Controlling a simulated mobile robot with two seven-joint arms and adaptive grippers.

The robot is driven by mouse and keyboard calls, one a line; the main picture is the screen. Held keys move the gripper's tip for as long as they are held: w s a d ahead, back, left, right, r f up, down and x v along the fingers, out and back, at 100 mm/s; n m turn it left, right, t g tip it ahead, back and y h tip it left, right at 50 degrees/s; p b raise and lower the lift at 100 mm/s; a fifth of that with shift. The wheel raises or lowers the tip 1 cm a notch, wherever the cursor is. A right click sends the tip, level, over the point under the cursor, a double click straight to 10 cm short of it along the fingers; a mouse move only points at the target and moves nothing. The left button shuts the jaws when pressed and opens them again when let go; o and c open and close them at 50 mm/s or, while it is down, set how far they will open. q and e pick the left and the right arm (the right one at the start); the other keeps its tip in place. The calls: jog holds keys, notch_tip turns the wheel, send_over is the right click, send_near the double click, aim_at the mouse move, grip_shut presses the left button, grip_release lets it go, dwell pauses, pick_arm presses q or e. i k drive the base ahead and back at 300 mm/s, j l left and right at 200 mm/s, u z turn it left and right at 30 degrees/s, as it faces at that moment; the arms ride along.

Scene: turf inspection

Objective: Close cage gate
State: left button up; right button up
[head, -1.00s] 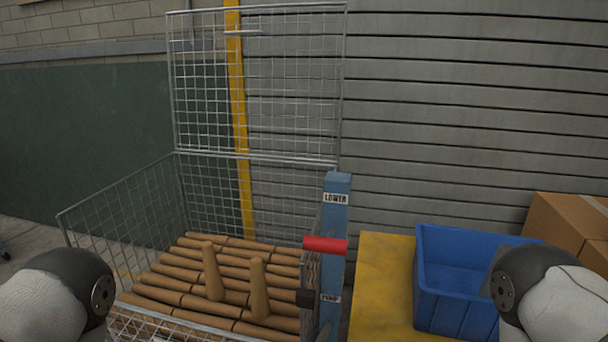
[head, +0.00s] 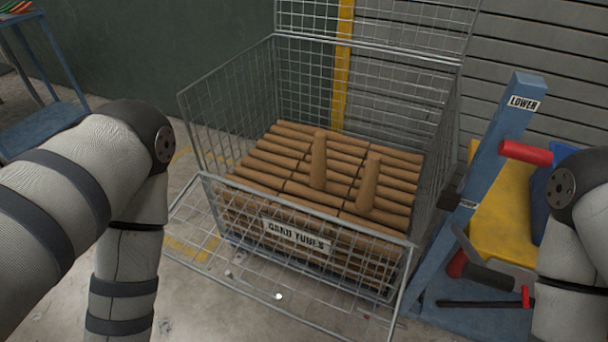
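The wire mesh cage (head: 228,115) stands in front of me, filled with brown card tubes (head: 290,165); two tubes stand upright among the rows. A white label (head: 296,236) reading "CARD TUBES" is on its front. A mesh panel (head: 262,284) slants outward and down from the front toward the floor; I cannot tell how it is hinged. Another mesh panel (head: 372,22) stands raised at the back, its top cut off by the frame. Both of my arms show at the sides, but neither gripper is in view.
A blue post (head: 494,165) labelled "LOWER", with a red handle (head: 526,153), leans at the cage's right. Black and red parts (head: 482,270) lie by its foot. A yellow surface (head: 490,222) and blue bin (head: 545,190) are behind. A blue stand (head: 45,130) is far left.

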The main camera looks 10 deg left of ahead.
aim_at(279, 298)
jog(key=j, duration=0.35)
jog(key=k+j, duration=0.2)
jog(key=k, duration=0.15)
jog(key=k+j+u, duration=0.1)
jog(key=k+j, duration=0.15)
jog(key=k+l, duration=0.05)
jog(key=k, duration=0.05)
